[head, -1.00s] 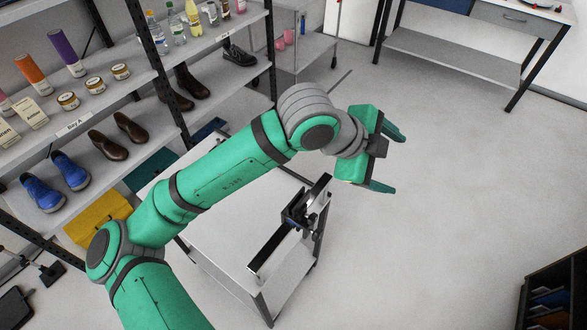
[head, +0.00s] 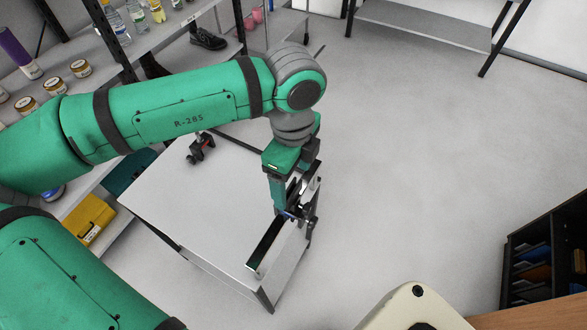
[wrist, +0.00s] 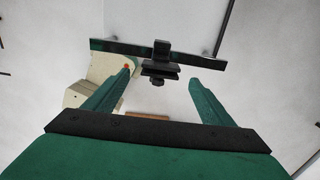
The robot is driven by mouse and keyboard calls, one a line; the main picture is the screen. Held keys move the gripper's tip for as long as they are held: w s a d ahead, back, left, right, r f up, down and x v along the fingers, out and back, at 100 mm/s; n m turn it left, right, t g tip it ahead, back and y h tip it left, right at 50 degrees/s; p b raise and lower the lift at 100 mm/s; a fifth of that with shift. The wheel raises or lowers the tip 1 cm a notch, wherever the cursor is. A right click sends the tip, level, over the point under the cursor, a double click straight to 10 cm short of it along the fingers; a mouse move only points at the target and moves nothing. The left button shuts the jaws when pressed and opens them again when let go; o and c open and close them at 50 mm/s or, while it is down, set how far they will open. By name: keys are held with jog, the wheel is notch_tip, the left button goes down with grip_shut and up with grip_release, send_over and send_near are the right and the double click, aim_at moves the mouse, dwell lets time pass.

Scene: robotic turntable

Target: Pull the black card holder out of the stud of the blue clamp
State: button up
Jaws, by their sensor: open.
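In the head view black parts (head: 309,208) there are partly hidden by the gripper. A small blue bit (head: 288,214) beside the fingertip may be the blue clamp. Its stud cannot be made out.
The rail (head: 265,246) lies along the right edge of the white cart top (head: 200,210). Shelves with jars and bottles stand at the left. A dark cabinet (head: 545,255) stands at the right.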

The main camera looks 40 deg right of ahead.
aim_at(294, 197)
notch_tip(294, 197, down, 8)
jog(key=shift+f, duration=0.15)
dwell(0.3)
jog(key=c, duration=1.3)
jog(key=shift+r, duration=0.2)
jog(key=shift+r, duration=2.65)
